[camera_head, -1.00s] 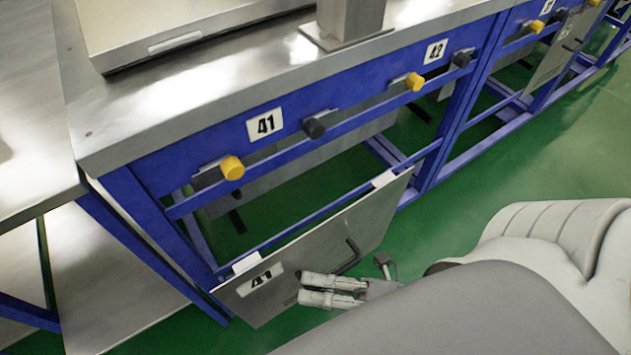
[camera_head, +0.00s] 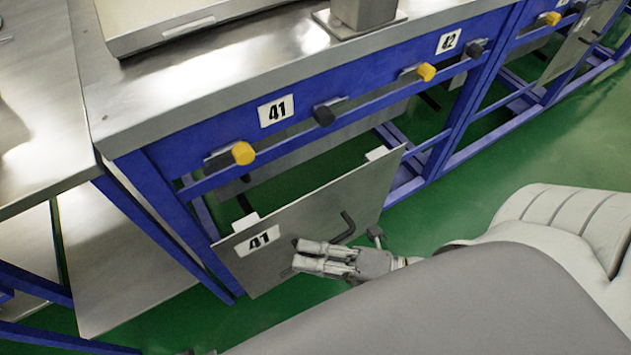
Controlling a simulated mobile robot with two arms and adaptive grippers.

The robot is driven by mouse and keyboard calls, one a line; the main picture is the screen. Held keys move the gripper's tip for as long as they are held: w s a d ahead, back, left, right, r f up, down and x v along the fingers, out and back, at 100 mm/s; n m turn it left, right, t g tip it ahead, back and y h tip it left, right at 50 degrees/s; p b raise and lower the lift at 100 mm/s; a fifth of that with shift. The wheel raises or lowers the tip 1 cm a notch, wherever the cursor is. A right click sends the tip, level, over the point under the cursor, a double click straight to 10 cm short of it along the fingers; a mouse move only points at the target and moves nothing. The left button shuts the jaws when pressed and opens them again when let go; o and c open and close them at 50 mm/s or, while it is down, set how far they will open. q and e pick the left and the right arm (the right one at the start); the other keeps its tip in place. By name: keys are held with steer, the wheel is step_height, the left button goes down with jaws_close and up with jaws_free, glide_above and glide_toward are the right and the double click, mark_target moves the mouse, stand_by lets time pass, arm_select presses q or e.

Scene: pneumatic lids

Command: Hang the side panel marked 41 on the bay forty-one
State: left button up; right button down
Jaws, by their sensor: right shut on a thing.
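The grey side panel marked 41 (camera_head: 312,217) stands tilted in front of bay forty-one's lower opening, its left end lower in the picture. It has a black bar handle (camera_head: 347,229) and two white tabs on its top edge, left (camera_head: 244,222) and right (camera_head: 377,154). My right gripper (camera_head: 299,257) is shut on the panel at the handle's left end; the grip itself is partly hidden. Bay forty-one has a blue beam with a 41 label (camera_head: 277,110). The tabs are below the bay's upper blue bar (camera_head: 285,145), apart from it. My left gripper is out of view.
A yellow knob (camera_head: 242,153) and a black knob (camera_head: 324,115) sit on the bay's beam. Bay 42 (camera_head: 449,41) adjoins at right. A steel worktop (camera_head: 200,85) lies above, with another table (camera_head: 30,130) at left.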

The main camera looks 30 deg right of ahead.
mark_target(304, 234)
steer(key=shift+w+a+r, duration=0.1)
steer(key=shift+w+r, duration=0.05)
steer(key=shift+w, duration=2.65)
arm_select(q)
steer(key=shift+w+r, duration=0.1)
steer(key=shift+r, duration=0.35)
arm_select(e)
steer(key=w+f, duration=0.2)
steer(key=w, duration=0.4)
steer(key=shift+w+a, duration=0.15)
steer(key=shift+w, duration=0.2)
